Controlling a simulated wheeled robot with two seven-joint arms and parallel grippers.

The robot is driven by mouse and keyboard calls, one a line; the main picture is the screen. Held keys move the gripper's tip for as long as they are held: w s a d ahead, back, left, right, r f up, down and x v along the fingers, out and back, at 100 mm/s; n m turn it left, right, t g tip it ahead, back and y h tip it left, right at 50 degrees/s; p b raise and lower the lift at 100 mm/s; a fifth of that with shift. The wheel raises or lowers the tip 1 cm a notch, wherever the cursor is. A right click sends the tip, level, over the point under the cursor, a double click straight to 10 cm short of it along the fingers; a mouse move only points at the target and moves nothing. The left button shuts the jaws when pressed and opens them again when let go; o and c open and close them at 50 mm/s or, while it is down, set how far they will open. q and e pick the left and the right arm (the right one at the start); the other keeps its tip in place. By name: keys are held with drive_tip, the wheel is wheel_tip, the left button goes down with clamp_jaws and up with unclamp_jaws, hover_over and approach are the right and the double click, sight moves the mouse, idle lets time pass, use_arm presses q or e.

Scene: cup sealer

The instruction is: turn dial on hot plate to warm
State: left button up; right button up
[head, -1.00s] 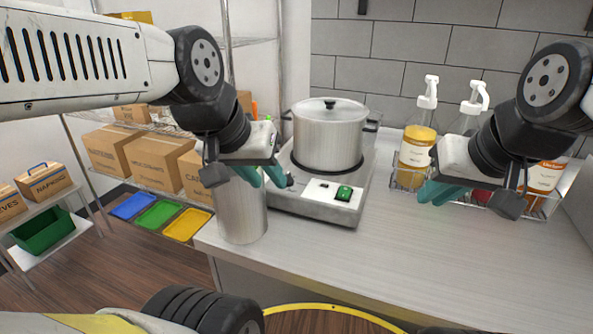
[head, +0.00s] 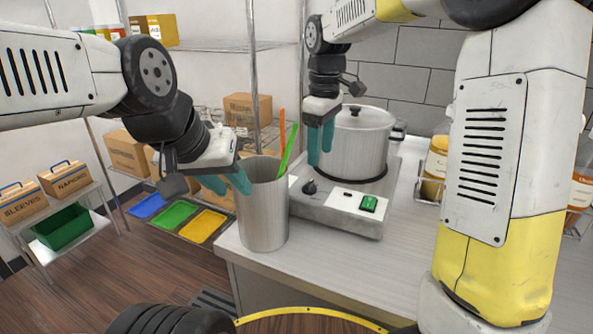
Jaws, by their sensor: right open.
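The hot plate (head: 337,211) sits on the counter with its front panel facing me. Its black dial (head: 310,187) is on the left of that panel, and a green switch (head: 369,203) is on the right. A lidded steel pot (head: 353,150) stands on the plate. My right gripper (head: 320,147) points down above and just behind the dial, apart from it, with its teal fingers open and empty. My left gripper (head: 226,186) is at the left of the steel canister, with its teal fingers apart and nothing between them. The dial's setting is too small to read.
A steel canister (head: 264,215) holding green and orange sticks stands at the counter's left edge, close to the dial. My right arm covers much of the right counter. Bottles (head: 433,172) stand behind it. Coloured trays (head: 203,226) and boxes are off to the left.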

sight(310, 182)
drive_tip(key=shift+w+a+f+n, duration=0.2)
drive_tip(key=shift+w+a+f, duration=0.1)
drive_tip(key=shift+a, duration=0.3)
drive_tip(key=shift+w+a+f+n, duration=0.2)
drive_tip(key=shift+w+a+f, duration=0.1)
drive_tip(key=shift+a, duration=0.25)
drive_tip(key=shift+a+f, duration=0.1)
drive_tip(key=shift+f, duration=0.15)
wheel_tip(310, 182, down, 7)
drive_tip(key=shift+f, duration=0.15)
clamp_jaws()
